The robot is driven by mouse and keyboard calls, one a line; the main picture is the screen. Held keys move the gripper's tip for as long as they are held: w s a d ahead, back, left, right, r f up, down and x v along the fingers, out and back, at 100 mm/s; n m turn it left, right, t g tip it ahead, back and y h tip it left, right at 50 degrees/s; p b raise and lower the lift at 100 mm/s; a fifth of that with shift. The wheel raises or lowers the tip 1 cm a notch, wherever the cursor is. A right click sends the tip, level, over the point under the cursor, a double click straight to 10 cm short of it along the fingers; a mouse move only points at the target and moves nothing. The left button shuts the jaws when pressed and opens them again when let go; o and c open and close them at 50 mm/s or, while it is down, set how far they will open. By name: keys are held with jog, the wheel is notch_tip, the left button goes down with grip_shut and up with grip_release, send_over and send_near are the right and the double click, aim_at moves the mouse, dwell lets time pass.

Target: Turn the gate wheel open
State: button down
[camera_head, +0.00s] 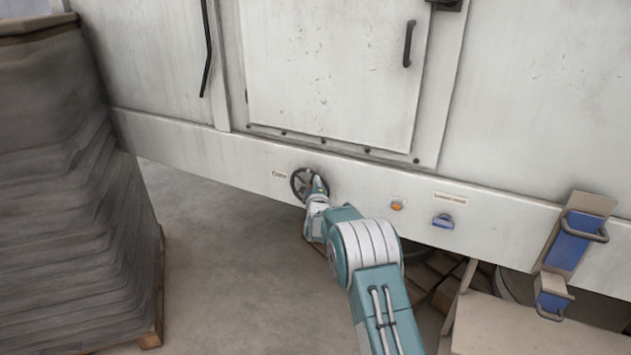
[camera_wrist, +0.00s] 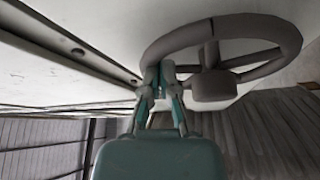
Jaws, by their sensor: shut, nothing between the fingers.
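The gate wheel (camera_head: 298,181) is a dark spoked handwheel on the lower beam of the white machine, beside a small label (camera_head: 279,175). In the wrist view the wheel (camera_wrist: 265,30) shows large, with its rim, spokes and hub. My gripper (camera_head: 317,184) is at the wheel's right part in the head view and covers some of it. In the wrist view my gripper (camera_wrist: 158,80) has its fingertips together, overlapping the lower left of the rim, near a spoke. The fingers are shut with nothing held between them. I cannot tell whether they touch the wheel.
A tall stack of grey sheets or bags (camera_head: 70,180) on a pallet stands at the left. An orange button (camera_head: 397,205) and a blue handle (camera_head: 443,221) sit right of the wheel. Blue-and-beige clamp parts (camera_head: 572,240) stick out at the right. Floor (camera_head: 225,240) below the wheel is clear.

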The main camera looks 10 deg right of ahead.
jog(key=shift+s+d+f+m, duration=0.1)
jog(key=shift+d+f+m, duration=0.1)
jog(key=shift+m, duration=0.4)
